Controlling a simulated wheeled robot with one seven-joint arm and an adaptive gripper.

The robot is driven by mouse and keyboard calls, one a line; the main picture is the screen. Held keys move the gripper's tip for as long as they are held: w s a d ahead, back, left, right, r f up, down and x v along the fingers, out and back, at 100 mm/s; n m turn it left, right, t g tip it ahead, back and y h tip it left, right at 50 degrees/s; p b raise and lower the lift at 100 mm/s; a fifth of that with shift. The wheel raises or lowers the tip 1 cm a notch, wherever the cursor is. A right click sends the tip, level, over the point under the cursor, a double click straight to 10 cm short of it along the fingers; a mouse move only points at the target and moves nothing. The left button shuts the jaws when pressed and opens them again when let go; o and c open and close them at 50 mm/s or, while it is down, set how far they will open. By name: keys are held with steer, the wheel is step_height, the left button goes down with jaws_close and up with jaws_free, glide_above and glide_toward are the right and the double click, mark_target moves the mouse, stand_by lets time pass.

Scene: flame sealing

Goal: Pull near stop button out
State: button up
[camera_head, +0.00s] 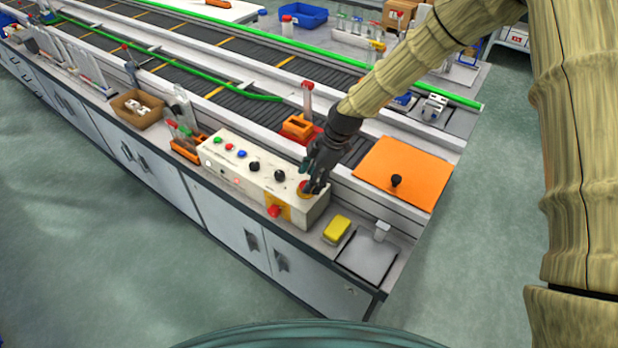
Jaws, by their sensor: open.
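A white control box (250,172) stands on the near edge of the bench. A red stop button with a yellow surround (305,188) is on top of its right end, partly hidden by my gripper. My gripper (313,184) is dark, points down and is open, its fingers at or just above this button. I cannot tell whether the fingers touch it or whether the button is pressed in. A red knob on a yellow-orange plate (284,207) is on the box's front face.
Green, red, blue and black controls line the box top. A yellow block (337,229) and a grey plate (367,256) lie to its right. An orange panel with a black knob (405,173) and an orange holder (297,127) are behind. An orange bin (188,145) is left.

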steer(key=shift+w+a+f, duration=0.15)
steer(key=shift+a+f, duration=0.1)
steer(key=shift+f, duration=0.5)
jaws_close()
steer(key=shift+r, duration=0.75)
jaws_free()
